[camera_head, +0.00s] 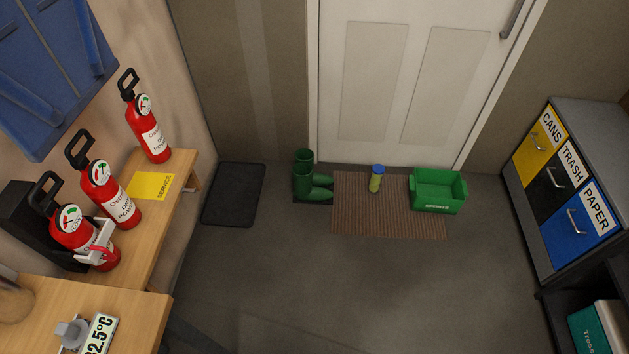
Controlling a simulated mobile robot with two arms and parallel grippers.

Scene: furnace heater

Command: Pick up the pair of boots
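A pair of green boots (304,185) stands upright on the floor near the foot of the white door, side by side. Their toes point to the right, and the nearer boot partly hides the farther one. They stand between a dark mat on the left and a brown ribbed mat on the right, close to the brown mat's left edge. A dark patch shows under them; I cannot tell whether it is a tray or shadow. Neither of my grippers shows in the head view.
The brown mat (388,222) bears a bottle (375,181) and a green crate (437,191). The dark mat (233,195) is empty. Red extinguishers (110,195) stand on a wooden bench (150,228) at left. A bin cabinet (567,185) stands right. The middle floor is clear.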

